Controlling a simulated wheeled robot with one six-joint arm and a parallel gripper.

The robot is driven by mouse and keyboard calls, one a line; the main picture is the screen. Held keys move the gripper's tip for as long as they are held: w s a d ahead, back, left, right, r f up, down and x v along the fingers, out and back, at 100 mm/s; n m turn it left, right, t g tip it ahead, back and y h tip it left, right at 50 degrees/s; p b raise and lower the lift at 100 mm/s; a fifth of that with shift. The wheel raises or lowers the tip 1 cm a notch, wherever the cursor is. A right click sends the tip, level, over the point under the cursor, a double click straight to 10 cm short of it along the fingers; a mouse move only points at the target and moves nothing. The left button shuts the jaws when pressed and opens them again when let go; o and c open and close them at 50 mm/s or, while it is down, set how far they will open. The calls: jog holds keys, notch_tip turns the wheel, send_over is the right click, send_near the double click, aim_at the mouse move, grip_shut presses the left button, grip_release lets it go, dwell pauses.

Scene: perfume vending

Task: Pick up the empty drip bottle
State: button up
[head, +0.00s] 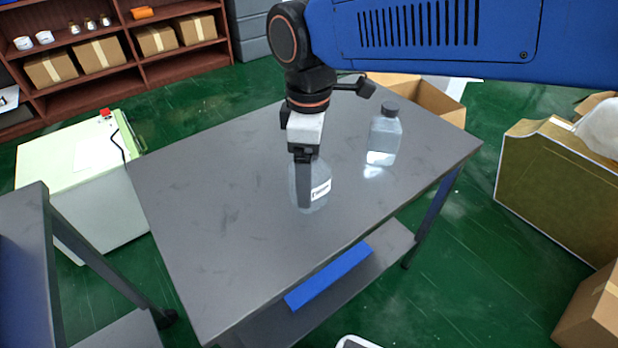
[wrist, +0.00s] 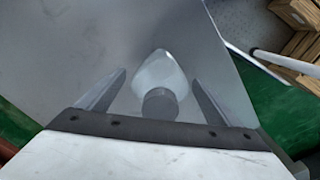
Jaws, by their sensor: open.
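A clear bottle with a white label (head: 319,190) stands on the grey table (head: 215,235), partly hidden behind my gripper. In the wrist view this bottle (wrist: 160,75) shows with its dark round cap between my two fingers. My gripper (head: 303,200) points down at it with the jaws open, one finger on each side of it in the wrist view (wrist: 158,95). I cannot tell whether the fingers touch it. A second clear bottle with a dark cap (head: 383,135) stands further right on the table, apart from my gripper.
An open cardboard box (head: 440,97) is behind the table's right end. A pale green-topped cabinet (head: 75,155) stands left of the table, and a dark blue-grey cart (head: 25,240) at the front left. The table's left and front parts are clear.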

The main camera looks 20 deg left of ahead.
jog(key=shift+c, duration=0.6)
jog(key=c, duration=1)
jog(key=shift+c, duration=0.2)
